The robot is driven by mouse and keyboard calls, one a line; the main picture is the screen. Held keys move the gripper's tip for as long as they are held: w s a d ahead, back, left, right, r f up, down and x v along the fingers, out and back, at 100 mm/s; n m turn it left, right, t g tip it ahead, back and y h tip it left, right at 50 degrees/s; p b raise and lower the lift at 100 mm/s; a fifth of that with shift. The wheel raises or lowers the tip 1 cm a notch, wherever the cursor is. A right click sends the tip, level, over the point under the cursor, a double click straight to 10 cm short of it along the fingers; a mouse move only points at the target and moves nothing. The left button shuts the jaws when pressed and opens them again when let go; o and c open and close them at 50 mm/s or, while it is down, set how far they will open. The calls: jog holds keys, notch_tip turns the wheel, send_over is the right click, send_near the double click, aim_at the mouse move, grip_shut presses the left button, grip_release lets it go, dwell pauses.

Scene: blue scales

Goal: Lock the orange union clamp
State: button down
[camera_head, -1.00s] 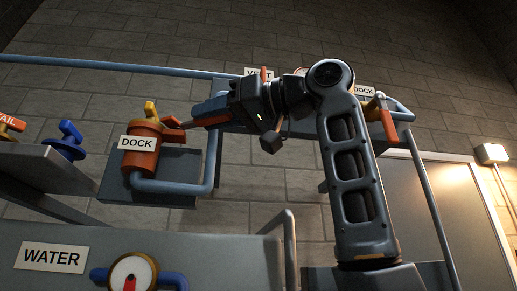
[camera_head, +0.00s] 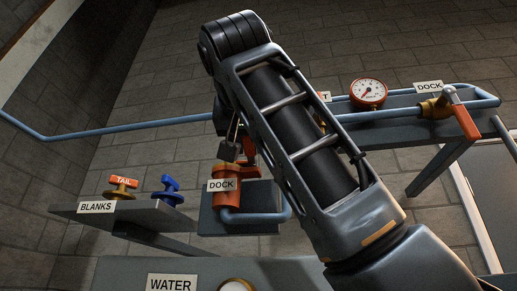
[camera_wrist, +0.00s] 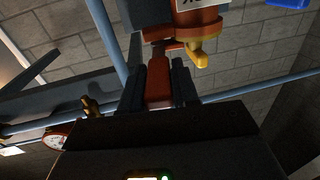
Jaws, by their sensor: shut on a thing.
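The orange union clamp (camera_head: 228,187) with its DOCK label stands on a small grey shelf, with a blue pipe curving out below it. In the wrist view its body (camera_wrist: 205,24) is at the top, with a yellow part (camera_wrist: 201,50) beside it. My gripper (camera_wrist: 159,88) is shut on the clamp's orange lever (camera_wrist: 159,78), with one dark finger on each side. In the head view my gripper (camera_head: 229,150) is just above the clamp, partly hidden by my arm. The lever's exact angle and whether it touches the clamp body are hard to tell.
A shelf labelled BLANKS (camera_head: 100,208) at left holds an orange TAIL blank (camera_head: 122,186) and a blue blank (camera_head: 170,188). At right are a gauge (camera_head: 368,93) and a second DOCK valve with an orange handle (camera_head: 461,115). A WATER panel (camera_head: 130,272) is in front.

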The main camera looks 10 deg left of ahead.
jog(key=shift+a+r+m+h, duration=0.1)
jog(key=shift+a+m+h, duration=0.3)
jog(key=shift+h, duration=0.3)
jog(key=shift+a+r+m+h, duration=0.1)
jog(key=shift+a+m+h, duration=0.1)
jog(key=shift+m+h, duration=0.4)
jog(key=c, duration=0.9)
grip_release()
jog(key=shift+f, duration=0.15)
jog(key=s+b, duration=0.2)
jog(key=s, duration=0.6)
